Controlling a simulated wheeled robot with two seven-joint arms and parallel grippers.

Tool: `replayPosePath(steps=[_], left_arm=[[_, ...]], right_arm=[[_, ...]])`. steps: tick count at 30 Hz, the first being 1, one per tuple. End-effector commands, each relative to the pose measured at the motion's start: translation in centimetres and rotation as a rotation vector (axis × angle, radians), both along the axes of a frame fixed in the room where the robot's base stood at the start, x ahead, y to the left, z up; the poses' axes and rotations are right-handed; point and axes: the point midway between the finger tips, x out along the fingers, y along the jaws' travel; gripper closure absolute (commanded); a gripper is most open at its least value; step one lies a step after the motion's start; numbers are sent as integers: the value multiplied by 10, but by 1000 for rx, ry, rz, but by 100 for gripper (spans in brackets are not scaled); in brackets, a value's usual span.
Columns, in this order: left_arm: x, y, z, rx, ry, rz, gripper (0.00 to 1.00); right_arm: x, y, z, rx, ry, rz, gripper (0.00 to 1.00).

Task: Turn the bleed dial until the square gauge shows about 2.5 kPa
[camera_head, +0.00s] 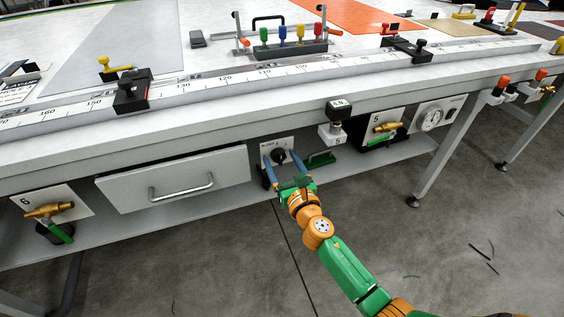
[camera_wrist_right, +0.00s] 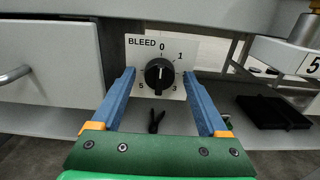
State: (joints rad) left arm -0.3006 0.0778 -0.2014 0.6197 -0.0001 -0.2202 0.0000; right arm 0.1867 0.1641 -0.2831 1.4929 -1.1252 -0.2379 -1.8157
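The bleed dial is a black round knob (camera_wrist_right: 158,78) on a white panel marked BLEED, with 0 at its top and 1, 3 and 5 around it. It also shows under the bench in the head view (camera_head: 279,157). My right gripper (camera_head: 280,160) is open, with its two blue fingers on either side of the knob. They appear apart from it. The knob's exact setting is hard to read. My left gripper is out of view.
A round-faced gauge (camera_head: 431,118) on a white panel is farther right. A drawer (camera_head: 172,180) with a bar handle is left of the dial panel. A white block marked 5 (camera_head: 331,134) and a green handle (camera_head: 320,159) are close on the right.

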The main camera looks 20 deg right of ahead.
Motion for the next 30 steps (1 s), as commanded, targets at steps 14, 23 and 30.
replayPosePath(steps=[14, 23, 30], left_arm=[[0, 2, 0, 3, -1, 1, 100], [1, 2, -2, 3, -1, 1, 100], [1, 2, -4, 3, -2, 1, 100]], right_arm=[[0, 0, 0, 10, 1, 0, 100], [0, 0, -1, 146, 6, 0, 100], [-1, 0, -2, 363, 15, -1, 100]])
